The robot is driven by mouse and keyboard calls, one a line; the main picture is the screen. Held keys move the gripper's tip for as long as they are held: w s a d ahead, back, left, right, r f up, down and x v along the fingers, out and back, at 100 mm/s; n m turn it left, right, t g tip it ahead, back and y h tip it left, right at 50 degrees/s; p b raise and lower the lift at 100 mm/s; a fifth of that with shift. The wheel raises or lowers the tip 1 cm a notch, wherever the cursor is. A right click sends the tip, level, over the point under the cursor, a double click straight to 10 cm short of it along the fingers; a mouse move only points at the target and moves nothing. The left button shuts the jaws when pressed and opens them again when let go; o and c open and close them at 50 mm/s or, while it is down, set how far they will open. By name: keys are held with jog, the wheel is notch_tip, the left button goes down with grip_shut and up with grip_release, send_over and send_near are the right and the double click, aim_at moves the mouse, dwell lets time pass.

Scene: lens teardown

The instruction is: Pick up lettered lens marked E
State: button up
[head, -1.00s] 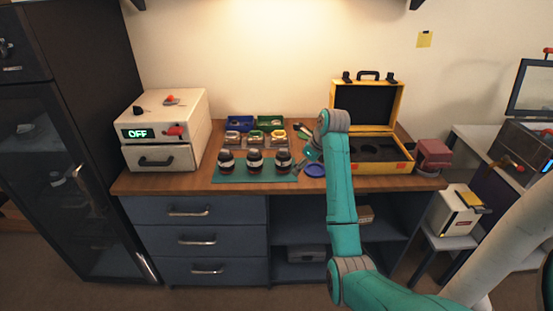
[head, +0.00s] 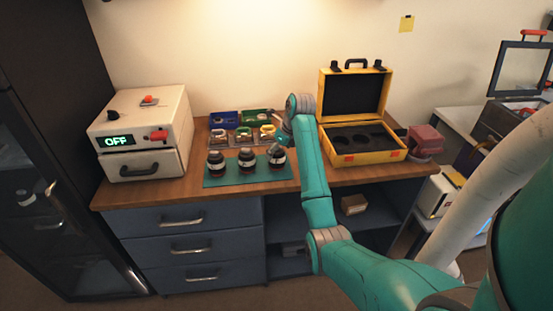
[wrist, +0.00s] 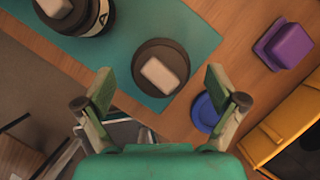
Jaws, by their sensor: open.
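Three dark round lenses stand in a row on the teal mat: the left (head: 216,164), the middle (head: 246,160) and the right (head: 277,158). Each has a pale label; I cannot read a letter on any, so I cannot tell which is E. In the wrist view one dark lens (wrist: 176,55) with a pale patch on top stands just beyond and between the fingertips. Part of another lens (wrist: 97,22) shows at the top left. My gripper (wrist: 160,84) is open and empty, its fingers apart and not touching the lens. In the head view it hangs by the right lens.
The teal mat (head: 222,181) lies on the wooden bench. Coloured trays (head: 224,117) stand behind the lenses. An open yellow case (head: 364,157) with round recesses is at the right. A blue disc (wrist: 203,108) and a purple block (wrist: 288,45) lie near the gripper. A white box reading OFF (head: 150,160) is at the left.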

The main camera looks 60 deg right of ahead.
aim_at(275, 158)
jog(key=x, duration=0.5)
jog(key=shift+s, duration=0.1)
jog(key=shift+d, duration=0.1)
jog(key=c, duration=1.2)
jog(key=shift+c, duration=0.2)
jog(key=shift+r, duration=0.15)
